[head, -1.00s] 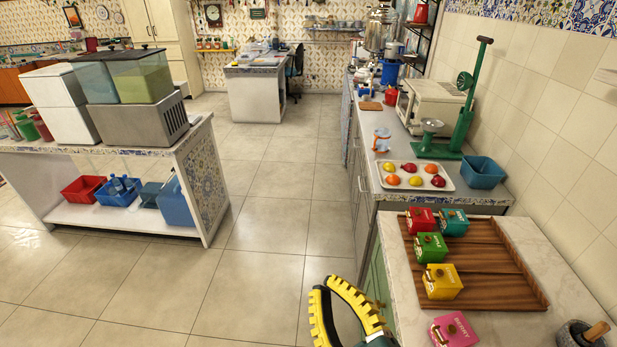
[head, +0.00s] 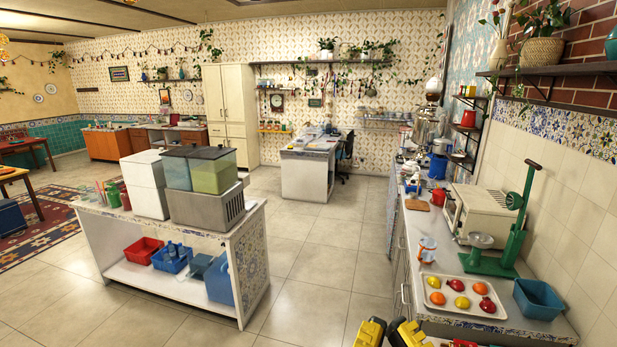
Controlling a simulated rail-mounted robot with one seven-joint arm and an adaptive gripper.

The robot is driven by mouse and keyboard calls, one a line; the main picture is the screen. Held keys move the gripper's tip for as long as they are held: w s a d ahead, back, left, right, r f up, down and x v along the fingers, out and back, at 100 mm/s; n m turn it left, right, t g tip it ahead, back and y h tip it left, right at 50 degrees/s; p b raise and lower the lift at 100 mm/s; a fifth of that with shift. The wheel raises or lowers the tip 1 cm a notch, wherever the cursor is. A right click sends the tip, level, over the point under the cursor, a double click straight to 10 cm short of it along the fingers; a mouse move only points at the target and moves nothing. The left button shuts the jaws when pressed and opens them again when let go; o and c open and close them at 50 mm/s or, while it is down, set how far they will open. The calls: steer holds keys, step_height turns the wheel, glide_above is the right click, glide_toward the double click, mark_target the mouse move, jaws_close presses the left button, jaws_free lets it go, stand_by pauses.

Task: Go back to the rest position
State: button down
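My gripper (head: 389,333) shows only at the bottom edge of the head view, right of the middle. Its two yellow, ridged fingertips are apart with a gap between them, and nothing shows between them. The rest of the gripper and the arm is cut off below the picture. The tips are in front of the right-hand counter, left of the fruit tray. The silver samovar (head: 424,128) stands far back on that counter, well away from my gripper.
A white tray (head: 449,294) of fruit, a green press (head: 514,225), a blue bin (head: 538,298) and a white microwave-like box (head: 480,210) stand on the right counter. A white island (head: 240,235) stands at left. The tiled floor (head: 320,265) between is clear.

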step_height(320, 180, up, 16)
steer(key=p, duration=1.2)
steer(key=shift+f, duration=0.1)
